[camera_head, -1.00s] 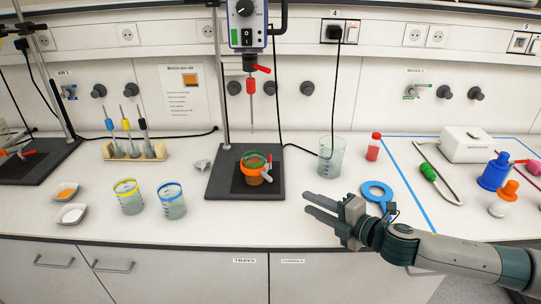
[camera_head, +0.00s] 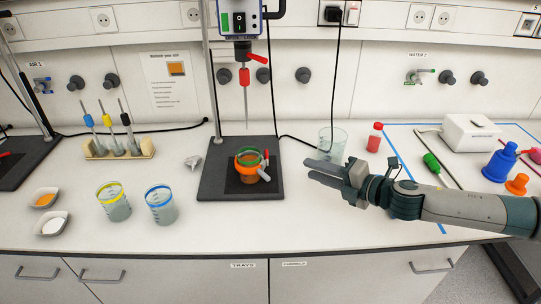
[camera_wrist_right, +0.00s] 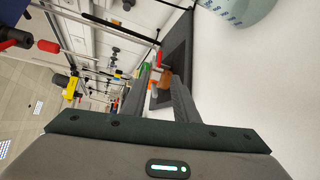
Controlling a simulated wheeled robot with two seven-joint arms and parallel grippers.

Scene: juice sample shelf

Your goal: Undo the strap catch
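A small container with an orange strap (camera_head: 248,166) and a green rim stands on the dark base plate (camera_head: 213,188) of the stirrer stand. A pale lever-like catch (camera_head: 264,175) sticks out at its right front; whether it is fastened is too small to tell. My right gripper (camera_head: 310,170) is to the right of the container, apart from it, its fingers pointing left toward it. In the right wrist view the fingers (camera_wrist_right: 160,84) are apart with nothing held, and the orange container (camera_wrist_right: 165,78) shows beyond the tips. My left gripper is not in view.
A clear beaker (camera_head: 331,145) stands just behind my right gripper, and a red-capped bottle (camera_head: 374,137) beyond it. The stirrer's rod (camera_head: 246,105) hangs above the container. Two beakers, blue-rimmed (camera_head: 161,206) and yellow-rimmed (camera_head: 113,202), stand left. The front bench is clear.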

